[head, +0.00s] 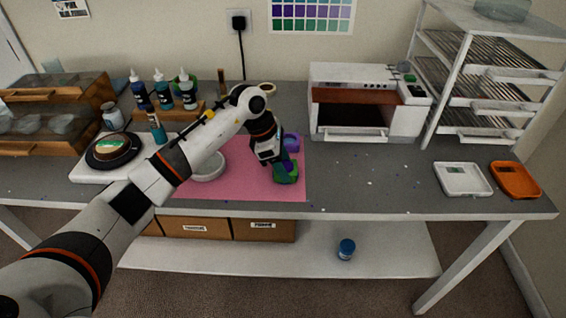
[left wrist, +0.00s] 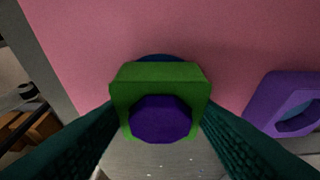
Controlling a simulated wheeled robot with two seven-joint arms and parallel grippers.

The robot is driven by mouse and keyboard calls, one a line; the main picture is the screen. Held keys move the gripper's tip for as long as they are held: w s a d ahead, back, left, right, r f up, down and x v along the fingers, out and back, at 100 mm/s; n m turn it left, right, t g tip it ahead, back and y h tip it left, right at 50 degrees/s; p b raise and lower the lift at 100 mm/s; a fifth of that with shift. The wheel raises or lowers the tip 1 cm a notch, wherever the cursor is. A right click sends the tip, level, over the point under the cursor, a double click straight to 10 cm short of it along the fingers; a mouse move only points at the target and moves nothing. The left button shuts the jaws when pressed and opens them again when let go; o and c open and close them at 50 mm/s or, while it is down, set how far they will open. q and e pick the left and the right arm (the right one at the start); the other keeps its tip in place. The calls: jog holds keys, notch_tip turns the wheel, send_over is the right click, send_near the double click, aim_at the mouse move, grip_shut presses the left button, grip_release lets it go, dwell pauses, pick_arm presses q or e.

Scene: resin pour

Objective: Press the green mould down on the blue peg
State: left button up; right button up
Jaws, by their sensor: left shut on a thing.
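The green mould (head: 287,173) is at the front of the pink mat (head: 235,183), and my left gripper (head: 276,162) is shut on it from above. In the left wrist view the green mould (left wrist: 160,74) sits between the two dark green fingers, with a dark purple many-sided face (left wrist: 160,119) at its middle. A thin dark blue edge (left wrist: 158,57) shows past the mould's far side; I cannot tell whether it is the blue peg or how far the mould is seated on it. My right gripper is not in view.
A purple mould (left wrist: 262,102) lies on the mat close beside, also in the head view (head: 292,141). A white dish (head: 208,170) is left of it. An oven (head: 365,135) stands behind, right. White (head: 462,192) and orange (head: 532,193) trays lie far right; the front right table is mostly clear.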

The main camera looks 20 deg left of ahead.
pick_arm(q)
jog(key=shift+f, duration=0.15)
jog(key=o, duration=1.5)
jog(key=shift+r+p, duration=2.05)
jog(key=shift+r, duration=2.05)
jog(key=shift+f, duration=0.1)
